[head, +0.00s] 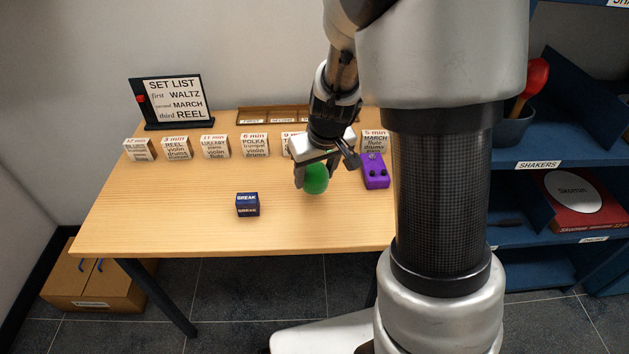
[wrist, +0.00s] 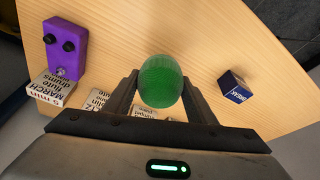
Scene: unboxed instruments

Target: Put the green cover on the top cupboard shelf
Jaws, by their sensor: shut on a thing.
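The green cover (head: 316,179) is a rounded, finely textured green piece. The blue cupboard (head: 520,195) stands at the right of the head view, partly behind my arm. One shelf edge reads SHAKERS (head: 539,165). A higher shelf edge (head: 600,3) is cut off by the top of the picture, so its surface is hidden.
A dark blue BREAK cube (head: 247,205), a purple pedal (head: 375,171) and a row of lettered blocks (head: 215,146) stand on the table (head: 180,220). A red box (head: 585,200) lies on a lower shelf.

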